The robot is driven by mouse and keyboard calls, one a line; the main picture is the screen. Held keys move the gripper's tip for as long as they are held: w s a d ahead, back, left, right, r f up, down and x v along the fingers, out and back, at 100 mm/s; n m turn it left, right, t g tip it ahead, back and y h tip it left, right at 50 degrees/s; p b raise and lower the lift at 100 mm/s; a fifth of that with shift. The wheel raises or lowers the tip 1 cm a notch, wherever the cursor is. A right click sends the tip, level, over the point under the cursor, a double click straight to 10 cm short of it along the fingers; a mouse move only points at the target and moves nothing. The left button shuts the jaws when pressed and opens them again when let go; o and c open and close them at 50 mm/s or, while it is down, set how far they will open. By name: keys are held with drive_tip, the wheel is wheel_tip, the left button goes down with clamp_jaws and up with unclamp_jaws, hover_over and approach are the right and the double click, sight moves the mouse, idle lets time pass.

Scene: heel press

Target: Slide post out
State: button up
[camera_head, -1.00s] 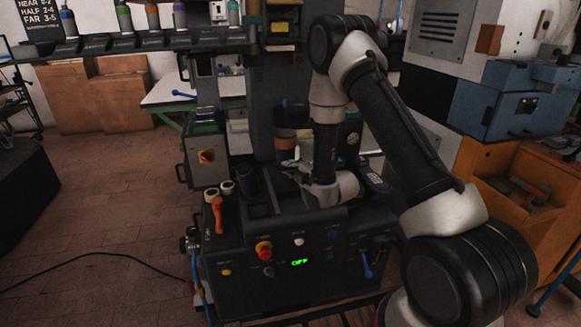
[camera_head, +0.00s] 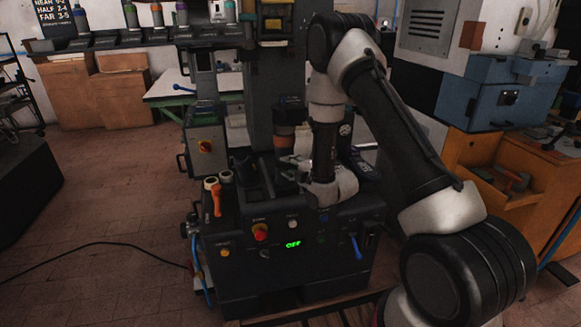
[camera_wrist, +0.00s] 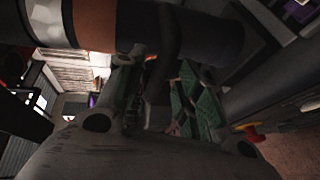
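My gripper (camera_wrist: 158,98) shows in the wrist view with its two green-padded fingers apart. A dark upright shape (camera_wrist: 166,50) shows between and beyond the fingers; it may be the post, but I cannot tell whether the pads touch it. In the head view my gripper (camera_head: 290,170) is low over the top of the dark press base, pointing left. A dark post-like piece (camera_head: 246,178) stands on the base left of it. The fingertips are small and dark there, and contact is hidden.
A dark ram with a copper band (camera_wrist: 95,24) crosses above the fingers; its band also shows in the head view (camera_head: 284,139). An orange handle (camera_head: 216,200) stands at the base's left. A red button (camera_head: 260,232) and the "OFF" display (camera_head: 293,245) are on the front. The left floor is mostly clear.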

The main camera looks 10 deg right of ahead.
drive_tip(key=v, duration=0.7)
drive_tip(key=shift+s, duration=0.25)
drive_tip(key=shift+d, duration=0.1)
